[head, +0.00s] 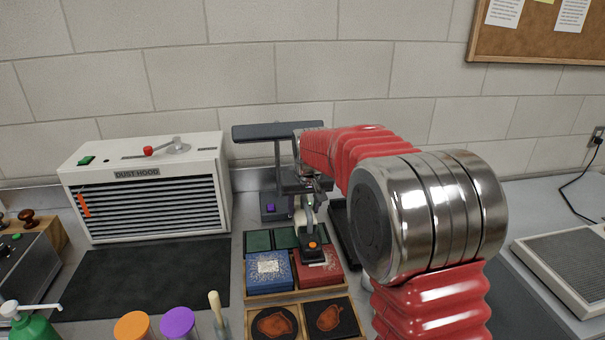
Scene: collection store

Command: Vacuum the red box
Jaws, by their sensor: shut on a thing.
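The red box (325,274) stands at the right of the front pair in a wooden tray (296,292). It has a patterned lid, partly hidden by a dark hand tool (313,255) with an orange button. The tool is over the lid's back left part; I cannot tell whether it touches. My gripper (309,203) is above the red box, shut on the tool's upper part. My red arm comes in from the right and hides part of the bench.
A blue patterned box (268,271) stands left of the red one, with green boxes (258,241) behind. A dark stand (277,145) rises at the back. The dust hood (145,190) and dark mat (145,275) are left. Orange (132,325) and purple (178,322) lids are in front.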

